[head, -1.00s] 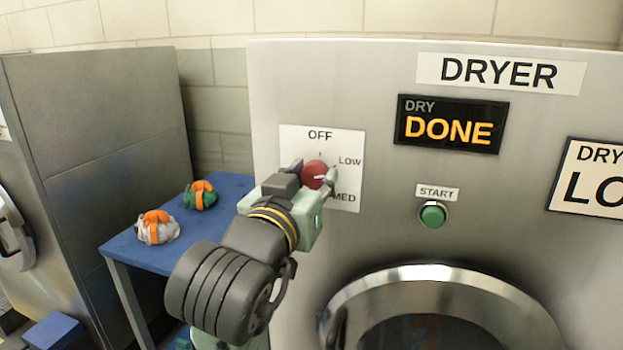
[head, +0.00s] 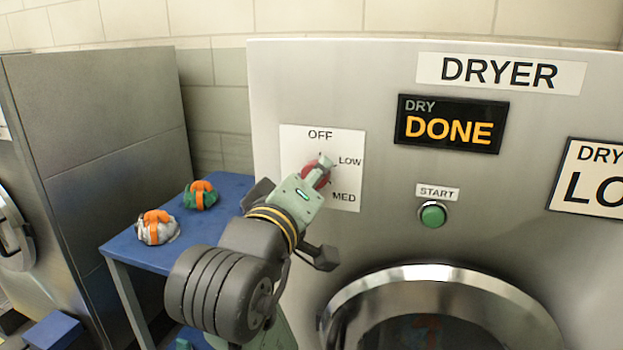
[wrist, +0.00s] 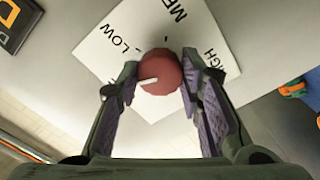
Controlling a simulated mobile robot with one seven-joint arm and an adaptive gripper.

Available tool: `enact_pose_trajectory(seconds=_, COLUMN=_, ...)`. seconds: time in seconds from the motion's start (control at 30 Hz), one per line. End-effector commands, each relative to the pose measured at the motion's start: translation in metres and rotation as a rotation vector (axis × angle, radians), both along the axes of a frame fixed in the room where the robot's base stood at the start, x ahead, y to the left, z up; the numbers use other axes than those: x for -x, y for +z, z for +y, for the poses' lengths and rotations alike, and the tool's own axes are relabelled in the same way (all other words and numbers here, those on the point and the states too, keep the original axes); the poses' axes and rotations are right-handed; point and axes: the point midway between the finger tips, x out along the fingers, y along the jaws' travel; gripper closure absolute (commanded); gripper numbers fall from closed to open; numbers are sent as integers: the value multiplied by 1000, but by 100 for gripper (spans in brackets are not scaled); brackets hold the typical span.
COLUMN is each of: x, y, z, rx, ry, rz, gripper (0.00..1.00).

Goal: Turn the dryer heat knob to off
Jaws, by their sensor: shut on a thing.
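The red round heat knob (head: 309,177) sits on a white dial plate (head: 293,150) on the dryer front, marked OFF at the top, with LOW and MED down the right. My gripper (head: 321,170) is at the plate and partly hides the knob. In the wrist view my gripper (wrist: 160,78) is shut on the knob (wrist: 165,68), one finger on each side. The knob's white pointer line shows there, aimed left and slightly down, between the LOW label and the side away from MED. The OFF label is hidden in the wrist view.
The dryer has a black DRY DONE display (head: 450,124), a green START button (head: 433,214) and a round door (head: 440,288). On the left, a blue table (head: 232,187) holds a white bag (head: 157,228) and a green bag (head: 200,195), both with orange straps.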

Motion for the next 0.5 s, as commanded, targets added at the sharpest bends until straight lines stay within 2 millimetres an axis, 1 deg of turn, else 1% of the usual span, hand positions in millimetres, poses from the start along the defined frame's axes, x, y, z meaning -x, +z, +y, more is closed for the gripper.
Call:
enact_pose_trajectory(seconds=0.2, x=0, y=0, z=0, rx=86, ry=-2, rz=29, gripper=94)
enact_pose_trajectory(seconds=0.5, x=0, y=0, z=0, rx=126, ry=-2, rz=42, gripper=94)
